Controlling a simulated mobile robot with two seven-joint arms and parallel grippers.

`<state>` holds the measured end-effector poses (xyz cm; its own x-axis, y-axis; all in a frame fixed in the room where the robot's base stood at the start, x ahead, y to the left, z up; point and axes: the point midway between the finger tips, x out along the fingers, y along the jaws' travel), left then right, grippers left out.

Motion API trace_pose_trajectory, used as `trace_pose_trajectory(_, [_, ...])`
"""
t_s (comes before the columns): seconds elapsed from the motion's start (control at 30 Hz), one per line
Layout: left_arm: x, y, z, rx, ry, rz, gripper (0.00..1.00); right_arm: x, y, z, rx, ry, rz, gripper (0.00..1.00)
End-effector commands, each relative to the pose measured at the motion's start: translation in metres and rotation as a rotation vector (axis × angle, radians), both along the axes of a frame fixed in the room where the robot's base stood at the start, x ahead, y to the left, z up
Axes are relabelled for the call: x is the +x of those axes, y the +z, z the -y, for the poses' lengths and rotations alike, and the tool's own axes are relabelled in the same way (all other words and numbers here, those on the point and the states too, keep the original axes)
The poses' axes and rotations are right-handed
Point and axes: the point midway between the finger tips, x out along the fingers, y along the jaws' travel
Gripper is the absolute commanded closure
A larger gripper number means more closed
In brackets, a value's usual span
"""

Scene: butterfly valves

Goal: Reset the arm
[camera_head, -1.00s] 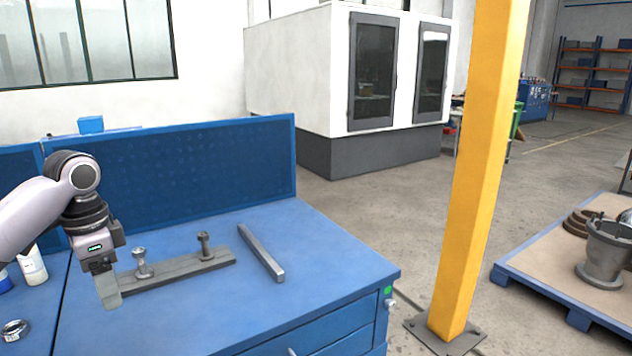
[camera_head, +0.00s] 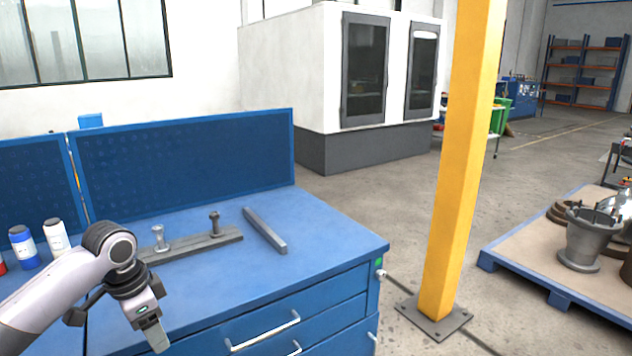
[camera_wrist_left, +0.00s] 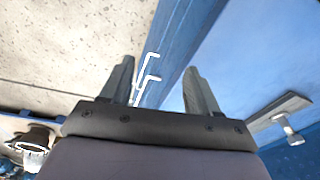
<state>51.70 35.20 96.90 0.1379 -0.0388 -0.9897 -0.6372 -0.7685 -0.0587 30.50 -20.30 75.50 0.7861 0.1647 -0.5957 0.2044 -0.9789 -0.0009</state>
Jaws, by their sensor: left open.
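My left arm comes in from the lower left in the head view. Its gripper (camera_head: 155,338) is over the front part of the blue workbench (camera_head: 205,285), pointing down. In the left wrist view the two fingers of the left gripper (camera_wrist_left: 160,85) stand apart with nothing between them. Behind them lie the bench's front edge, its drawer handles and the floor. My right gripper is not in view.
On the bench lie a grey bar with two upright bolts (camera_head: 192,246) and a loose square bar (camera_head: 264,230). Bottles (camera_head: 56,236) stand at the left. A yellow post (camera_head: 458,170) and a pallet with a valve body (camera_head: 588,240) are to the right.

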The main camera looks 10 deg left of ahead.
Motion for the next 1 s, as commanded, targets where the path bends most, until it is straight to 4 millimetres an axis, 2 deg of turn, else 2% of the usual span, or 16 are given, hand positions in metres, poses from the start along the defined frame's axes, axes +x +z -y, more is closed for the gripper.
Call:
trace_pose_trajectory(0.03, [-0.002,-0.024,0.015,-0.018,-0.006,0.017,0.39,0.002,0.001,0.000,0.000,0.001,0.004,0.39])
trace_pose_trajectory(0.2, [-0.008,-0.085,0.058,-0.089,0.004,0.118,0.39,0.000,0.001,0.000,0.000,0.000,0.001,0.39])
trace_pose_trajectory(0.37, [-0.025,-0.133,0.096,-0.172,0.037,0.212,0.39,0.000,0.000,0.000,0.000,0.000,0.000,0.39])
trace_pose_trajectory(0.5, [-0.047,-0.165,0.123,-0.245,0.083,0.294,0.39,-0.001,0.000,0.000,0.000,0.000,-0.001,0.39])
trace_pose_trajectory(0.73, [-0.093,-0.201,0.153,-0.347,0.194,0.424,0.39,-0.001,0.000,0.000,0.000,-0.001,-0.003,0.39])
trace_pose_trajectory(1.0, [-0.159,-0.218,0.161,-0.409,0.344,0.578,0.39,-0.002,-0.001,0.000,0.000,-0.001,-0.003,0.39])
